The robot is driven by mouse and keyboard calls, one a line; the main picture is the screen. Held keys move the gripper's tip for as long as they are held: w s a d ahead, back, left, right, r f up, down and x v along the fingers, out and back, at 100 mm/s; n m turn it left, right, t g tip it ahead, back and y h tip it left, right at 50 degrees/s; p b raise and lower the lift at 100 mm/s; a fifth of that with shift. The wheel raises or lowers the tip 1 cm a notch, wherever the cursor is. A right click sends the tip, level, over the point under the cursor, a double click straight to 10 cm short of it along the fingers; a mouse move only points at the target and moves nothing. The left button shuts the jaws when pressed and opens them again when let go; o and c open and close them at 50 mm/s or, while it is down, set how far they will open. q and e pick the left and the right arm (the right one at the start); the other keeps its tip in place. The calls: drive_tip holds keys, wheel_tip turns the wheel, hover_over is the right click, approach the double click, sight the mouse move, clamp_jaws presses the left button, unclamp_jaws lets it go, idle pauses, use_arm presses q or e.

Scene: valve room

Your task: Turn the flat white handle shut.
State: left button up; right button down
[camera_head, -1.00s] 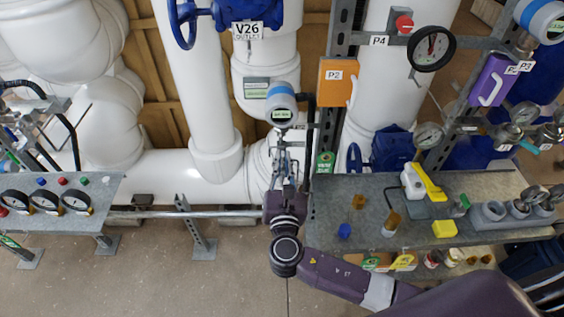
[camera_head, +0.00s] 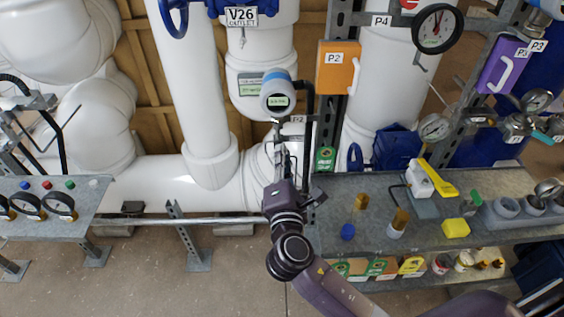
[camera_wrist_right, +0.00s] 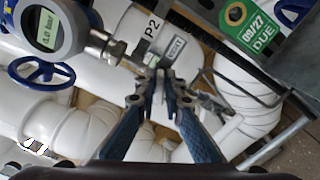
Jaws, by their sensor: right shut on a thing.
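The digital gauge (camera_wrist_right: 45,30) is at the upper left of that view. My left gripper is not in view.
A metal shelf (camera_head: 330,215) with small parts stands right of my gripper. An orange P2 box (camera_head: 332,72) is above it. A gauge panel (camera_head: 85,215) is at the left. White pipes (camera_head: 150,185) run behind. A blue handwheel (camera_wrist_right: 40,73) is left of the fingers.

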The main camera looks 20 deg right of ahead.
drive_tip(key=shift+f+m+b, duration=0.2)
drive_tip(key=shift+m+b, duration=0.7)
drive_tip(key=shift+m, duration=0.4)
drive_tip(key=shift+f+m+b, duration=0.15)
drive_tip(key=shift+m+b, duration=0.7)
drive_tip(key=shift+m, duration=0.45)
drive_tip(key=c, duration=2)
unclamp_jaws()
drive_tip(key=shift+d, duration=0.1)
drive_tip(key=shift+c, duration=0.2)
drive_tip(key=shift+s, duration=0.1)
